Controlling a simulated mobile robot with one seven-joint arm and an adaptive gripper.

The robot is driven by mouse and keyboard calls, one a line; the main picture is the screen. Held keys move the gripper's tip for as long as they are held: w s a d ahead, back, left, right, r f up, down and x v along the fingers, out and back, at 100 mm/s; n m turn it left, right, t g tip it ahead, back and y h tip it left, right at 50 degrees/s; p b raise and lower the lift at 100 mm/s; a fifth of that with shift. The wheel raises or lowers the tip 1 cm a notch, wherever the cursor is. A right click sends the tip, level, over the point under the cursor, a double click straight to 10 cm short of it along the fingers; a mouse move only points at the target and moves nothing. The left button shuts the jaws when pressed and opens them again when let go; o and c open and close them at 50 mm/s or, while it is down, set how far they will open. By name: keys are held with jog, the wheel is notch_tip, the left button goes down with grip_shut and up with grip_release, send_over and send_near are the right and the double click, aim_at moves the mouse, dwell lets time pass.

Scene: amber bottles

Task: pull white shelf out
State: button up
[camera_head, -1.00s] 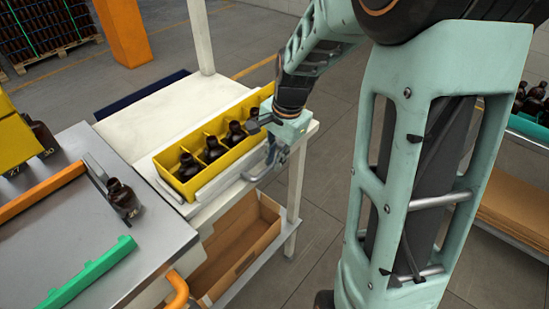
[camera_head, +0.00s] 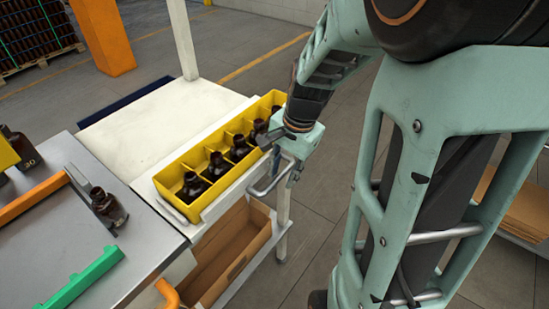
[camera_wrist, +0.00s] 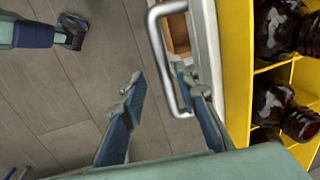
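The white shelf (camera_head: 168,205) is a pale sliding board under a yellow divided tray (camera_head: 176,177) at the side of the white bench. Its metal bar handle (camera_head: 263,191) sticks out at the front; the wrist view shows the handle (camera_wrist: 159,50) up close. My gripper (camera_head: 285,163) is at the handle, beside the tray's far part. In the wrist view my gripper (camera_wrist: 165,88) has its two fingers apart. The handle bar passes between them, with visible space to the left finger; contact with the right finger cannot be told.
Several amber bottles (camera_head: 190,187) stand in the tray, close to my gripper. A cardboard box (camera_head: 228,258) lies on the lower level beneath. The grey table (camera_head: 60,215) at left holds a bottle (camera_head: 106,207) and orange and green bars. Open floor (camera_head: 310,235) lies to the right.

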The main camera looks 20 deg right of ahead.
jog(key=shift+w+a, duration=0.1)
jog(key=shift+r, duration=0.15)
jog(key=shift+r, duration=0.35)
notch_tip(320, 180, up, 6)
jog(key=s, duration=0.1)
jog(key=shift+d+r, duration=0.2)
jog(key=shift+d, duration=0.25)
